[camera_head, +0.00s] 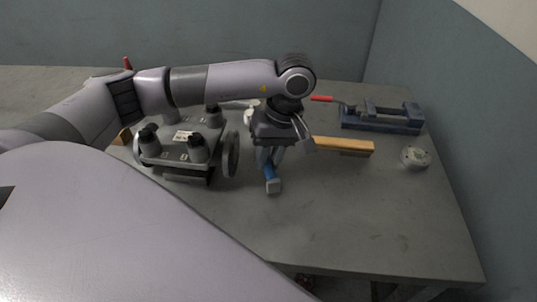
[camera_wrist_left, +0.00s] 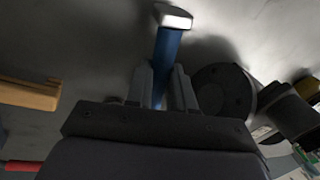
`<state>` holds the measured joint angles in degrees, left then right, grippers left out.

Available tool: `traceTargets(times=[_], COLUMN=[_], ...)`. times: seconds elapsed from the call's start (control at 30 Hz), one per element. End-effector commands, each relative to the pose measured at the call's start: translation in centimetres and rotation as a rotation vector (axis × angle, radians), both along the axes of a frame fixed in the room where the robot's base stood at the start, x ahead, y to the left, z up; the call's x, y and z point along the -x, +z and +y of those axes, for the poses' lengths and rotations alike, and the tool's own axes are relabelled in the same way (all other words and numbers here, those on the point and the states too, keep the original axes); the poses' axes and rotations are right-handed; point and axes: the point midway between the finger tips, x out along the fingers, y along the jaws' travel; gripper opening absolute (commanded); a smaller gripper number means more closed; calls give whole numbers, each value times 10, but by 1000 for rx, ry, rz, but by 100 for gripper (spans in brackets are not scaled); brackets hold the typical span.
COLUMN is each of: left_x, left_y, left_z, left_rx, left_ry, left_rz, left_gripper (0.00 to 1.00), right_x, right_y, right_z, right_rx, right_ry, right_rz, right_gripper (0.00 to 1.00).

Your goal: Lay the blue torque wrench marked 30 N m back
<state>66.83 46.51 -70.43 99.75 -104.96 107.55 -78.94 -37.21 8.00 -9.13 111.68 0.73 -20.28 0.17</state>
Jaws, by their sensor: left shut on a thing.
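The blue torque wrench (camera_head: 271,174) hangs below my left gripper (camera_head: 270,160) in the head view, its grey end toward the front of the table. My left gripper is shut on its blue part. In the left wrist view the blue wrench (camera_wrist_left: 167,50) runs up from between the fingers of my left gripper (camera_wrist_left: 161,80) to a pale end. The rest of the wrench is hidden by the gripper. I cannot read any marking on it. I cannot tell whether it touches the table. My right gripper is not in view.
A grey machine part with black knobs and a round flange (camera_head: 180,150) stands close left of the gripper. A wooden-handled brush (camera_head: 343,146), a blue vise (camera_head: 383,119) and a round metal disc (camera_head: 415,157) lie to the right. The table's front right (camera_head: 370,215) is clear.

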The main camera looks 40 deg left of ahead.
Motion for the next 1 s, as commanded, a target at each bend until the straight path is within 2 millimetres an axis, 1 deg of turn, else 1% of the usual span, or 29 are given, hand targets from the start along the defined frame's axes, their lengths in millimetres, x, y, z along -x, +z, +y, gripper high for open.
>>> traceTargets(times=[0.17, 0.77, 0.8, 0.83, 0.87, 1.0], left_x=[0, 0, 0, 0, 0, 0], left_y=[0, -12, -11, -11, -11, -11], left_z=[0, 0, 0, 0, 0, 0], left_rx=[0, 0, 0, 0, 0, 0], left_ry=[0, 1, 1, 1, 1, 1], left_rz=[-1, -2, -2, -2, -2, -2], left_gripper=[0, 0, 36, 45, 52, 52], right_x=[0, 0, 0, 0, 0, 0], right_y=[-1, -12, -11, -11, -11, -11], right_z=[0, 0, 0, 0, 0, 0], right_rx=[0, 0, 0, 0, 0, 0], right_ry=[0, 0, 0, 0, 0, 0], right_rz=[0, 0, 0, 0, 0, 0], right_gripper=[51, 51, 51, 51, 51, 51])
